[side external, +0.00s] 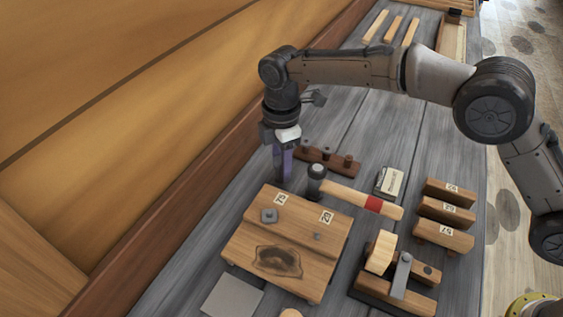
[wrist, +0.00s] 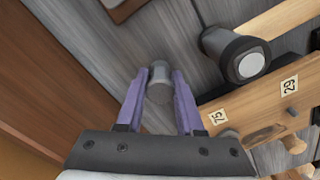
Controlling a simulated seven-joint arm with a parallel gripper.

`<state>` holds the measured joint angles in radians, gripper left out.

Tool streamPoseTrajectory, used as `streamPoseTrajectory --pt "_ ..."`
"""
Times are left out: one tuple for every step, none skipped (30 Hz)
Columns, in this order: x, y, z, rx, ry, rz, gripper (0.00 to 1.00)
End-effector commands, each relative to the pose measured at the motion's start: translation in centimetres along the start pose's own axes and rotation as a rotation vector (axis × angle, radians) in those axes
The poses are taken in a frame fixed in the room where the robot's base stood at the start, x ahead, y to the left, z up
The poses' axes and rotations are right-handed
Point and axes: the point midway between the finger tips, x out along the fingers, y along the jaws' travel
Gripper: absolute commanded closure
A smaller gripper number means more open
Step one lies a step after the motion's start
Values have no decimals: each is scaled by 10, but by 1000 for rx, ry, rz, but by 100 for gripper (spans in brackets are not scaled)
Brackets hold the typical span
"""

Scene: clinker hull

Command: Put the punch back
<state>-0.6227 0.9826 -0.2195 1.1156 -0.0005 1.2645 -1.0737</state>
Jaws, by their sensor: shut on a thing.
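My gripper (side external: 283,168) has purple fingers and points down beside the hammer's head. In the wrist view my gripper (wrist: 160,75) is shut on the punch (wrist: 160,88), a short grey metal cylinder between the fingertips. In the side view the fingers hide the punch. A reddish-brown wooden rack (side external: 335,163) with several dark round pegs or punches in it lies just right of and behind my gripper. I cannot tell whether the punch touches the bench.
A hammer (side external: 350,195) with a red band lies right of my gripper. A wooden block with number labels (side external: 240,243) stands in front. Labelled blocks (side external: 441,211), a small box (side external: 390,181) and a clamp-like wooden tool (side external: 383,275) stand right. A wooden wall rises left.

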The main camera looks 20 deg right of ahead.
Motion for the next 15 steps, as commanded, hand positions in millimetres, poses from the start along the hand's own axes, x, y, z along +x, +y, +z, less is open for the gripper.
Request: streamPoseTrajectory --pt "0 0 0 0 1 2 100" --pt "0 0 0 0 1 2 100" --pt "0 0 0 0 1 2 100" --pt "1 0 0 0 1 2 100" --pt "1 0 0 0 1 2 100" --pt "2 0 0 0 1 2 100" --pt "3 0 0 0 1 2 100" --pt "3 0 0 0 1 2 100" --pt "4 0 0 0 1 2 100" --pt "5 0 0 0 1 2 100" --pt "5 0 0 0 1 2 100" --pt "6 0 0 0 1 2 100" --pt "6 0 0 0 1 1 100" --pt "7 0 0 0 1 1 100" --pt "8 0 0 0 1 1 100"
